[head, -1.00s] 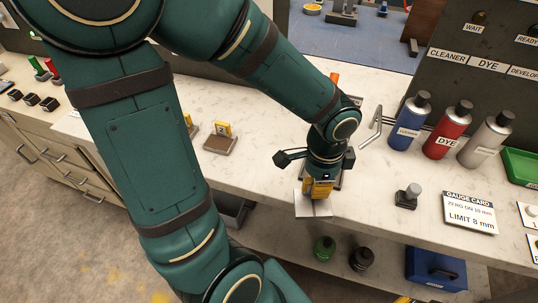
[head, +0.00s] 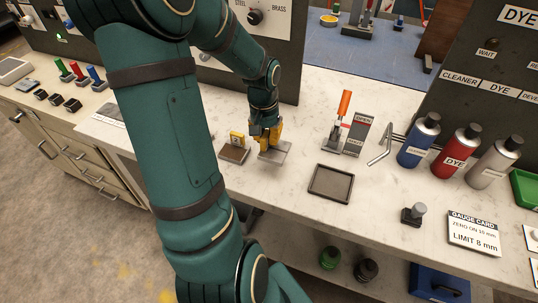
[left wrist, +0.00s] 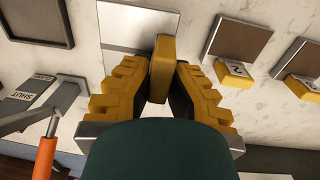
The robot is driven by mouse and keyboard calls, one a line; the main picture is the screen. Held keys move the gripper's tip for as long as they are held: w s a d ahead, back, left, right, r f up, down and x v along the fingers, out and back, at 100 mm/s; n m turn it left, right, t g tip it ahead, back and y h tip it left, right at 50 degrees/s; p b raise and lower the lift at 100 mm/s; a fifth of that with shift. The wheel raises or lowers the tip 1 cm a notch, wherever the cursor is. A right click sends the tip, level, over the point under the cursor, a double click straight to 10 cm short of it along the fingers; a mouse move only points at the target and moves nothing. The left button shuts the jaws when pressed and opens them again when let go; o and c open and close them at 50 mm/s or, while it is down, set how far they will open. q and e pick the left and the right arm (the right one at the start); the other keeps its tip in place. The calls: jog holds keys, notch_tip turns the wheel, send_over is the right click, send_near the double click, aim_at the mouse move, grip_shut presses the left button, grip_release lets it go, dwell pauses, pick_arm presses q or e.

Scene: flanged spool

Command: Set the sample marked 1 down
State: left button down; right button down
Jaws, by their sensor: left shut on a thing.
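My left gripper (head: 266,141) is shut on the yellow grip block of a sample with a flat silver plate (head: 275,155). In the left wrist view the yellow block (left wrist: 161,66) stands between the two fingers (left wrist: 160,85), with the silver plate (left wrist: 130,22) beyond it. No number shows on the held sample. The plate is low over the counter or on it; I cannot tell whether it touches. Left of it stands another sample with a yellow tab (head: 237,138) and brown plate. My right gripper is not in view.
An empty dark tray (head: 331,196) lies to the right. Two brown-plated samples (left wrist: 238,42) (left wrist: 310,62) sit to the right in the wrist view. Bottles (head: 418,141) stand farther right.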

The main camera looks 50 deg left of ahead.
aim_at(267, 149)
pick_arm(q)
jog(key=shift+f+b, duration=0.65)
jog(key=shift+f, duration=2.2)
jog(key=shift+f, duration=0.15)
jog(key=c, duration=1.1)
grip_release()
jog(key=shift+c, duration=0.2)
jog(key=shift+r, duration=0.3)
jog(key=r+p, duration=0.1)
jog(key=r, duration=0.3)
jog(key=r+p, duration=0.1)
jog(key=r, duration=0.2)
jog(key=r+p, duration=0.1)
jog(key=r, duration=0.3)
jog(key=shift+s+a+r, duration=0.2)
jog(key=shift+a+r, duration=0.1)
jog(key=shift+r, duration=0.05)
